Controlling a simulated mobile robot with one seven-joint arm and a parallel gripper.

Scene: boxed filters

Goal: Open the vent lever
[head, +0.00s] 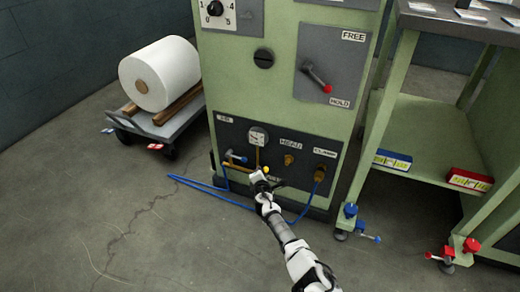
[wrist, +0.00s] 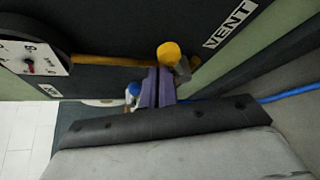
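The vent lever (wrist: 182,66) has a yellow knob and a pale metal stem. In the wrist view it sits just beside the "VENT" label (wrist: 229,24) on the dark panel. In the head view its yellow knob (head: 266,169) shows low on the green machine's front. My gripper (wrist: 158,72) has its two purple fingers pressed together, with nothing seen between them. In the head view my gripper (head: 260,178) partly covers the label.
A blue hose (head: 205,187) lies on the floor. A cart with a white roll (head: 160,73) stands left. A green bench (head: 430,128) stands close on the right.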

